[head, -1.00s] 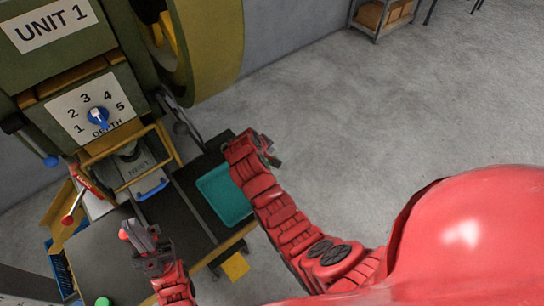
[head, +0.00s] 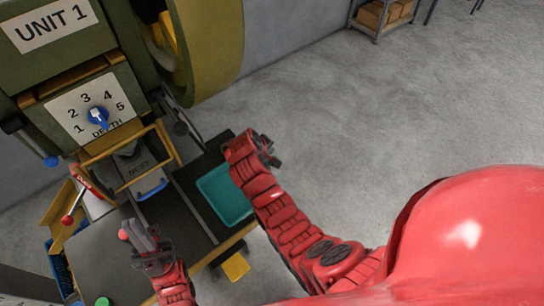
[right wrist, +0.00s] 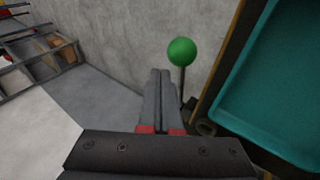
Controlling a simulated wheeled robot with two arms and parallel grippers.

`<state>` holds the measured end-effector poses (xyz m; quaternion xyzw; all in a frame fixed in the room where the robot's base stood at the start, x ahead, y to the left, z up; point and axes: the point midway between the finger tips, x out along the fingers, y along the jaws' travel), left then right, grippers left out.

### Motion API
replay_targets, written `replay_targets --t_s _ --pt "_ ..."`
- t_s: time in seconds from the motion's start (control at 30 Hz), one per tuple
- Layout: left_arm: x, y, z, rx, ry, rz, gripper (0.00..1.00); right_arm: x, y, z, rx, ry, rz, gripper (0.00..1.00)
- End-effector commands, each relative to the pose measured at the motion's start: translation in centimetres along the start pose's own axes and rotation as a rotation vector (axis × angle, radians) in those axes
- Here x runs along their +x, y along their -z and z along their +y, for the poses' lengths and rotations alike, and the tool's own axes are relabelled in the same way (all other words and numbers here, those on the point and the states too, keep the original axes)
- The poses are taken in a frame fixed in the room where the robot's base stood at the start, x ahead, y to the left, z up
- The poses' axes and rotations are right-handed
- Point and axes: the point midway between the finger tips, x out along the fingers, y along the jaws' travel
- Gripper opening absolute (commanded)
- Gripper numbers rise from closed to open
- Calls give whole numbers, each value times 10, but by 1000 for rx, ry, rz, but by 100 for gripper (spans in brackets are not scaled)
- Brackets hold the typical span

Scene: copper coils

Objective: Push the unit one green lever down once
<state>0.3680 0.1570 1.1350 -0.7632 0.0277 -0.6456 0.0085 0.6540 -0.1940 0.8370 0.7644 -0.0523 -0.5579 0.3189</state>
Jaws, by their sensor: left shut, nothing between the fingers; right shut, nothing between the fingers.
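The unit one machine carries a "UNIT 1" sign (head: 44,24) at the upper left of the head view. A green ball knob (right wrist: 182,52) on a thin dark rod stands upright in the right wrist view, just right of my right gripper's fingertips (right wrist: 160,74). A gap shows between knob and fingers. My right gripper is shut and empty; in the head view it (head: 270,156) is beside the teal tray (head: 224,196), and the knob is hidden there. My left gripper (head: 138,232) is shut and empty above the dark bench, beside a red ball knob (head: 123,234).
A depth dial (head: 97,117) with a blue pointer is on the machine's front. Below it are a yellow-framed guard (head: 164,140) and a red-knobbed lever (head: 68,220). A round green thing (head: 103,301) shows at the bottom left.

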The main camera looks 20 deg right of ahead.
Motion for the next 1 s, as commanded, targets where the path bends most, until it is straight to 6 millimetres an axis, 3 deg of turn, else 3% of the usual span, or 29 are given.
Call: replay_targets --t_s 1.0 --pt "-6 -1 0 0 0 0 0 9 -6 -6 0 0 0 0"
